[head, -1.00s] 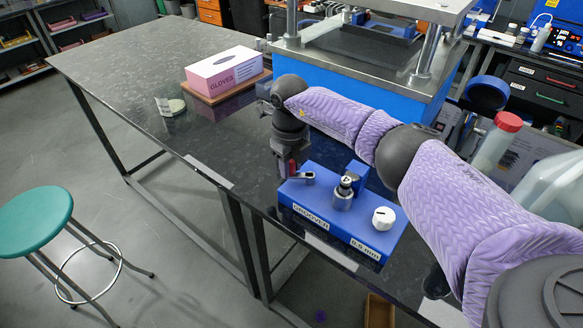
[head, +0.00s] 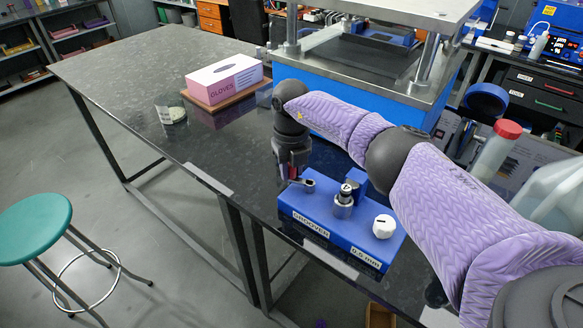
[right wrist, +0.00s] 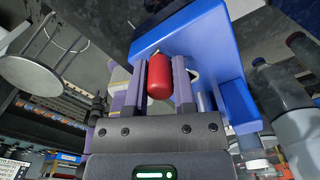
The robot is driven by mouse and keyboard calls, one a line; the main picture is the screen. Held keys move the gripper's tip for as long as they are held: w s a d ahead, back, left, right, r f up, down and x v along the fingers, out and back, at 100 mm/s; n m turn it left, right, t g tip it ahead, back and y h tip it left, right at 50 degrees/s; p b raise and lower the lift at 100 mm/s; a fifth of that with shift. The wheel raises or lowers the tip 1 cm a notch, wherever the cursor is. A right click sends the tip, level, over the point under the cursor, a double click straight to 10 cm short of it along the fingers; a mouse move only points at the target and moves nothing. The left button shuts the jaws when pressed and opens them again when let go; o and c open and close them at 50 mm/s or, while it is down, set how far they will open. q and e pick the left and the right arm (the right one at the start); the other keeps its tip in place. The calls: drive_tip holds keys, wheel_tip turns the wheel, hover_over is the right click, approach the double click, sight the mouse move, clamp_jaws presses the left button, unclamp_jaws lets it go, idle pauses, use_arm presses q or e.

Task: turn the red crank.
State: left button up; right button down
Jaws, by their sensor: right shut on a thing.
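The blue groover block (head: 335,232) sits near the table's front edge, with a metal post and a white knob (head: 383,226) on top. The crank's short metal arm (head: 309,185) shows at the block's left end. Its red handle (right wrist: 160,76) shows in the right wrist view, between the fingers. My right gripper (head: 292,172) points down at the block's left end and is shut on the red handle; in the head view it largely hides the handle. My left gripper is not in view.
A pink and white glove box (head: 225,78) lies on a brown board farther back on the dark table (head: 130,75). A large blue-based press (head: 345,120) stands behind my right arm. A red-capped bottle (head: 497,150) stands at right. The table's left part is mostly clear.

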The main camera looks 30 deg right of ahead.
drive_tip(key=shift+c, duration=2.2)
unclamp_jaws()
drive_tip(key=shift+r, duration=0.1)
wheel_tip(320, 180, up, 10)
drive_tip(key=shift+f+p, duration=0.1)
drive_tip(key=shift+p, duration=0.8)
